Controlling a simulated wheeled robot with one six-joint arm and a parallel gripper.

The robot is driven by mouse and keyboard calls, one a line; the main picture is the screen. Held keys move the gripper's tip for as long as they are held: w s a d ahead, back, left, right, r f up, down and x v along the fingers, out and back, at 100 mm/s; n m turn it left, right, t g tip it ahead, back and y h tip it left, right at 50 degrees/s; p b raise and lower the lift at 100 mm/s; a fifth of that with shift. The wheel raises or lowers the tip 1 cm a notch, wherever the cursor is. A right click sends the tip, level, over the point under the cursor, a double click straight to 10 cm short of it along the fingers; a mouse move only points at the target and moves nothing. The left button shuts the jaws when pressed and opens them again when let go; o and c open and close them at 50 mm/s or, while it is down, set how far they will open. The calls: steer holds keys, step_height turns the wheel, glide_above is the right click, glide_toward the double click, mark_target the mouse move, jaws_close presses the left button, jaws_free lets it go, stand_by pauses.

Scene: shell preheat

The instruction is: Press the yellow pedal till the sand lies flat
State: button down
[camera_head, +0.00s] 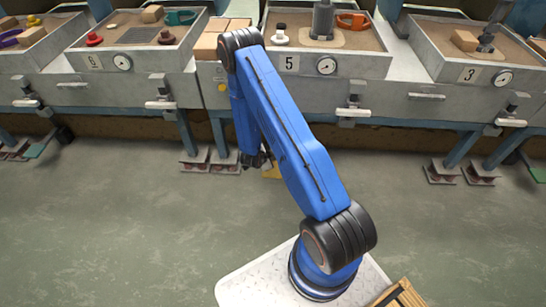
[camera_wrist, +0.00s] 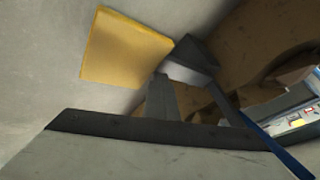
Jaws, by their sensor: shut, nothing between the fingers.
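The yellow pedal (camera_head: 271,172) is low by the floor under the bench, mostly hidden behind my arm. In the wrist view, the flat yellow pedal (camera_wrist: 122,48) shows at upper left over the grey floor. My gripper (camera_head: 258,160) is shut and empty, pointing down close by the pedal; I cannot tell whether they touch. Sand (camera_head: 368,38) fills the grey box marked 5. A paler patch shows around the grey post in it, and I cannot tell whether the sand is level.
Box 6 (camera_head: 93,62) stands to the left and box 3 (camera_head: 440,66) to the right, both holding sand and small items. A green pedal (camera_head: 40,147) is at far left. Blue bench legs (camera_head: 463,150) stand on the floor. The front floor is clear.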

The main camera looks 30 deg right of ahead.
steer(key=shift+s+a+f, duration=0.1)
steer(key=shift+s+f, duration=0.15)
steer(key=shift+f, duration=0.2)
stand_by(0.6)
steer(key=shift+r, duration=2.25)
steer(key=shift+w+r, duration=0.2)
steer(key=shift+r, duration=0.45)
steer(key=shift+r, duration=0.15)
steer(key=shift+w+r, duration=0.1)
steer(key=shift+r, duration=0.1)
steer(key=r, duration=0.4)
steer(key=shift+w+d+r, duration=0.1)
steer(key=shift+d+r, duration=0.1)
steer(key=shift+d, duration=0.1)
stand_by(1.0)
